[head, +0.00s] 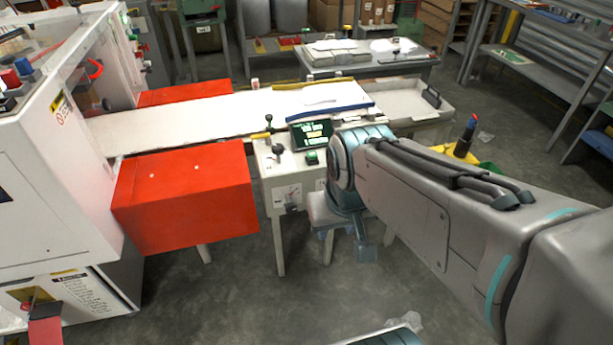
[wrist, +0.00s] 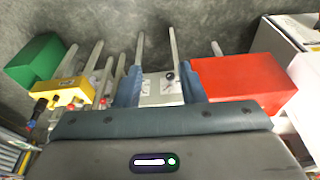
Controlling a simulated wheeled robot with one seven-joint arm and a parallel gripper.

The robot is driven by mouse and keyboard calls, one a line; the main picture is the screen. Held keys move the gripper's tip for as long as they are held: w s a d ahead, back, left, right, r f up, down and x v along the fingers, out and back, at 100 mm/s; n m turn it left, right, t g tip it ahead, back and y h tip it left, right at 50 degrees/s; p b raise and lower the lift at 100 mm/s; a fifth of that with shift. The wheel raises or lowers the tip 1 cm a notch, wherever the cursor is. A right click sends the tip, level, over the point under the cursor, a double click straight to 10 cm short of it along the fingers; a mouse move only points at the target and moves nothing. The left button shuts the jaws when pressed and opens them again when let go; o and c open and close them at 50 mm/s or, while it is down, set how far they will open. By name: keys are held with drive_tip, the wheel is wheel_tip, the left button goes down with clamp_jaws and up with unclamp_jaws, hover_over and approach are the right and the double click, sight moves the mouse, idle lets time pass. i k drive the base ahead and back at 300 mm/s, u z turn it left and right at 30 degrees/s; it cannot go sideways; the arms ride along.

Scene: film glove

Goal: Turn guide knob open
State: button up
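A dark knob (head: 291,207) sits on a white plate on the front of a pale control cabinet (head: 268,183); I cannot tell for certain that it is the guide knob. In the wrist view a dark knob (wrist: 169,76) shows on the cabinet front, between my fingers in the picture. My gripper (head: 347,246) is in front of and to the right of the cabinet, pointing down in the head view. In the wrist view my gripper (wrist: 161,84) has its two blue-grey fingers wide apart, with nothing held between them. My arm hides the cabinet's right side.
A red box-shaped guard (head: 185,195) stands left of the cabinet, beside a white conveyor bed (head: 180,125). A small screen (head: 311,134) and a black-handled lever (head: 278,148) are on the cabinet top. Open grey floor (head: 235,290) lies in front.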

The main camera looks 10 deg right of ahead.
sight(290, 208)
drive_tip(key=u, duration=2.25)
drive_tip(key=k, duration=0.9)
drive_tip(key=z, duration=1.65)
drive_tip(key=i, duration=0.5)
drive_tip(key=u, duration=0.05)
